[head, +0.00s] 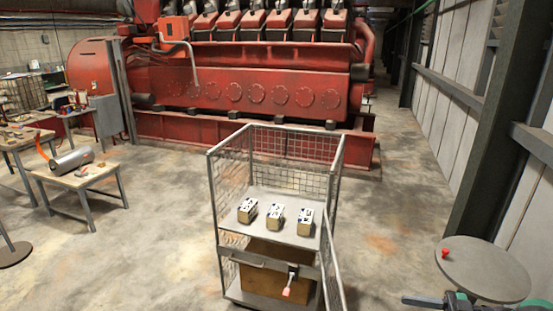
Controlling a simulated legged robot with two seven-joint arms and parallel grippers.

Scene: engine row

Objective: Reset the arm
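Part of my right arm with a green piece shows at the bottom right corner. A thin dark part that looks like my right gripper (424,301) points left, beside the round grey table (485,283). The frame edge cuts it off, so its opening does not show and I see nothing held in it. My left gripper is not in view.
A wire-mesh cart (230,186) stands in the middle, with three small boxes (275,217) on its shelf and a red-tipped handle (288,285) in front. A small red object (445,253) sits on the round table. Wooden tables (65,182) stand left. A red engine (235,90) fills the back.

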